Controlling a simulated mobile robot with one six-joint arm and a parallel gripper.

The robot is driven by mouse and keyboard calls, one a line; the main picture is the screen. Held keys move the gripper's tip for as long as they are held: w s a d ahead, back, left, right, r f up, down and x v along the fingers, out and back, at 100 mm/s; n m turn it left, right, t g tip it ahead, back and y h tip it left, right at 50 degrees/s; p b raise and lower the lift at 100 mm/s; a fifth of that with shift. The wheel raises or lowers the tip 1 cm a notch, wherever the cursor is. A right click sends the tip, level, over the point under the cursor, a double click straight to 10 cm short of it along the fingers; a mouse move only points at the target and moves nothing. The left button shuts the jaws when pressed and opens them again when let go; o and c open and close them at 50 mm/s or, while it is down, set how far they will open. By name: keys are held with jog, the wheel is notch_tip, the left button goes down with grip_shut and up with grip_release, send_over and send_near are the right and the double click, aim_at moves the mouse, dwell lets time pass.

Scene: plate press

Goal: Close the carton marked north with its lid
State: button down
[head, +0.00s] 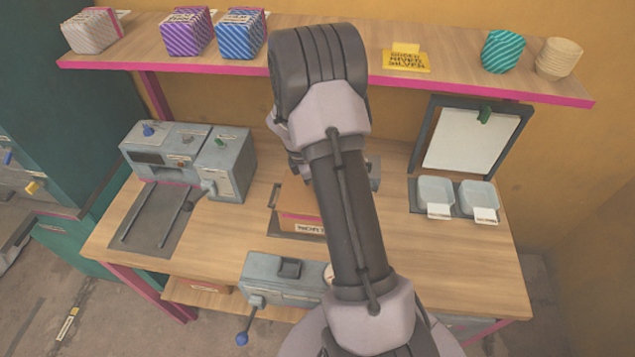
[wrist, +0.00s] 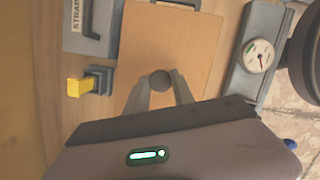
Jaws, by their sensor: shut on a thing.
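The carton marked north (head: 300,217) stands at the middle of the bench, its label partly cut off by my arm. In the wrist view, a flat tan lid (wrist: 190,45) with a dark round knob lies below my gripper (wrist: 163,84). The two fingers are closed around the knob. The lid hides what is under it, so I cannot tell whether it rests on the carton or is held above it. In the head view my arm covers the gripper and most of the carton.
A grey machine (head: 190,160) stands at the left of the bench. A front unit (head: 285,280) has a blue-knobbed lever. Two pale trays (head: 435,192) sit at the right. In the wrist view, a gauge (wrist: 259,56) and a yellow-topped block (wrist: 80,87) flank the lid. A shelf runs behind.

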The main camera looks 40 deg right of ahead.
jog(key=c, duration=1)
grip_release()
jog(key=o, duration=0.5)
notch_tip(320, 180, up, 7)
jog(key=p, duration=0.6)
jog(key=shift+r+p, duration=0.1)
jog(key=shift+p, duration=0.2)
grip_shut()
